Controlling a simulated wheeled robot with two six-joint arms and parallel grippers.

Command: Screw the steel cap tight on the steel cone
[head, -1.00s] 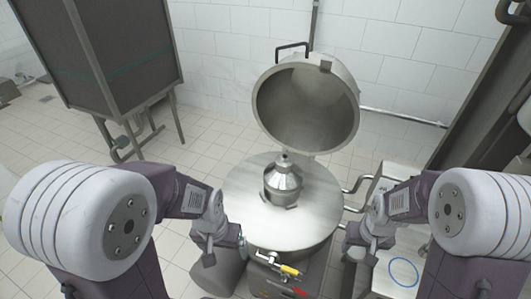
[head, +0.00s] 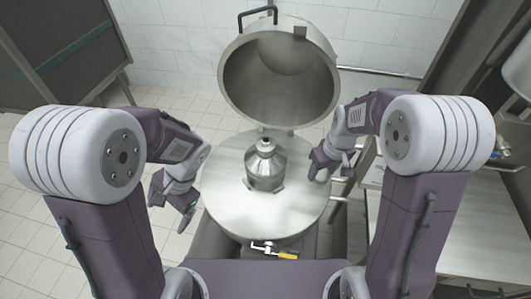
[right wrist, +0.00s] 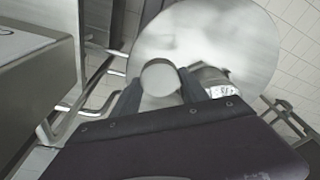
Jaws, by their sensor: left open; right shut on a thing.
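The steel cone (head: 265,172) stands upright on the round steel top (head: 228,212), its narrow neck pointing up. It also shows in the right wrist view (right wrist: 214,78), partly hidden behind a finger. My right gripper (head: 318,163) is over the right edge of the round top, apart from the cone. In the right wrist view its two fingers are shut on a round, flat grey piece that looks like the steel cap (right wrist: 160,77). In the head view the cap is hidden by the gripper. My left gripper (head: 186,212) is open and empty, left of the round top.
A big round lid (head: 280,80) stands open behind the round top. A valve with a yellow handle (head: 287,256) is at the front. A steel side table (head: 480,215) is at the right. The round top around the cone is clear.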

